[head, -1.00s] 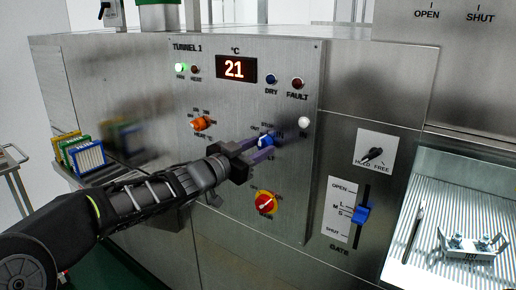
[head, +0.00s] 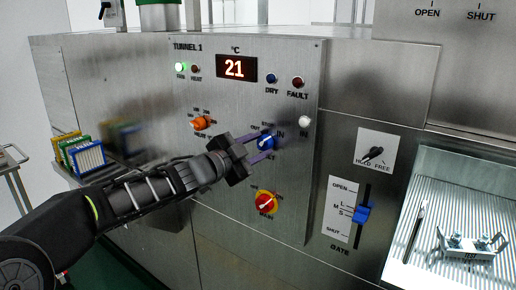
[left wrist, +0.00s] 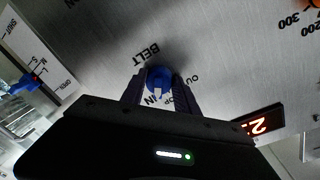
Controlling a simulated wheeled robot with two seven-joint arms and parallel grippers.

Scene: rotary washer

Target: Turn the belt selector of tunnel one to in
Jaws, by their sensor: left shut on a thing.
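The belt selector is a blue knob (head: 266,142) on the steel panel of tunnel one, with OUT and IN labels around it in the head view. My left gripper (head: 257,148) reaches it from the left, with one finger on each side of the knob. The left wrist view shows the blue knob (left wrist: 158,76) between the fingertips of my left gripper (left wrist: 159,84), which is shut on it. The knob's white mark faces down in that view, close to the IN label; its exact setting is partly hidden by the fingers. My right gripper is in no view.
An orange knob (head: 200,123) sits up and left of the selector, and a red knob on a yellow plate (head: 265,203) below it. A white button (head: 305,121) and a blue gate slider (head: 361,214) are to the right. The display (head: 236,68) reads 21.

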